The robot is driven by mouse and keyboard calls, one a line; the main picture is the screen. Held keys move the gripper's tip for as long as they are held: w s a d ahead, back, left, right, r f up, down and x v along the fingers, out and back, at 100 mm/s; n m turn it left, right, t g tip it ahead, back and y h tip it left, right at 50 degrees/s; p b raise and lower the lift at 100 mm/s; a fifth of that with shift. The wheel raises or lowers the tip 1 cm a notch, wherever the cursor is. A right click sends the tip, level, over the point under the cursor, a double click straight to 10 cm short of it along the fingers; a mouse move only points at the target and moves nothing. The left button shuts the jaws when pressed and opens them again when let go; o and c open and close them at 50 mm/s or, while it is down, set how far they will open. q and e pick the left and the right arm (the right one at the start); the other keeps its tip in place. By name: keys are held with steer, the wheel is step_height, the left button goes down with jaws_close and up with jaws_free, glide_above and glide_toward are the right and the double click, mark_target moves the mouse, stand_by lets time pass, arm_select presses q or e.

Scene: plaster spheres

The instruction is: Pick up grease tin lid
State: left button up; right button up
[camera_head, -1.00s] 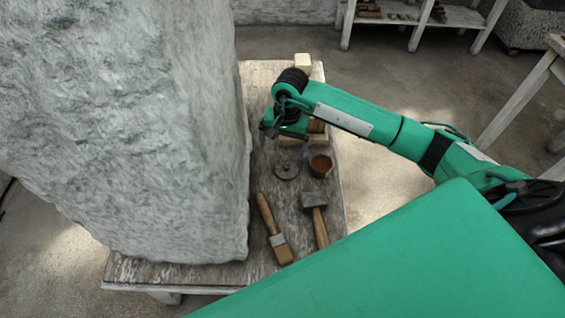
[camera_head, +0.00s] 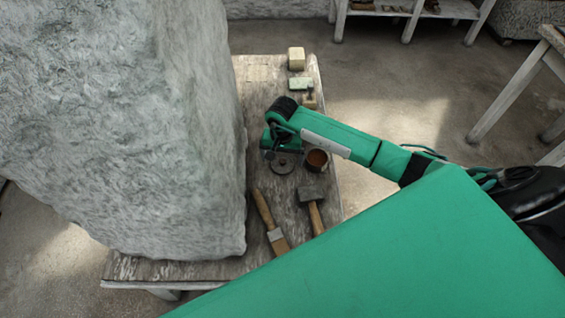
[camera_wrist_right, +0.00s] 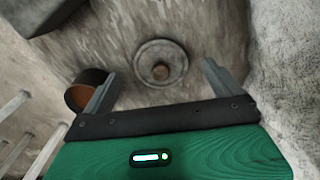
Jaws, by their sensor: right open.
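The grease tin lid (camera_head: 283,165) is a grey round disc lying on the worn wooden table (camera_head: 225,268). In the right wrist view the lid (camera_wrist_right: 161,63) shows a brown knob at its centre. My right gripper (camera_wrist_right: 158,82) is open and empty, with the lid showing between its two fingers, apart from them. In the head view the right gripper (camera_head: 283,152) hangs over the table just behind the lid. The open grease tin (camera_head: 316,161), brown inside, stands right of the lid; in the wrist view the tin (camera_wrist_right: 84,92) is beside the left finger. My left gripper is not seen.
A large rough stone block (camera_head: 130,130) stands on the table's left side, close to the lid. A pale block (camera_head: 296,58) and a greenish block (camera_head: 300,84) lie at the back.

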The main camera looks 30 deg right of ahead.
steer(key=shift+f, duration=1.2)
steer(key=c, duration=1)
steer(key=shift+r, duration=0.15)
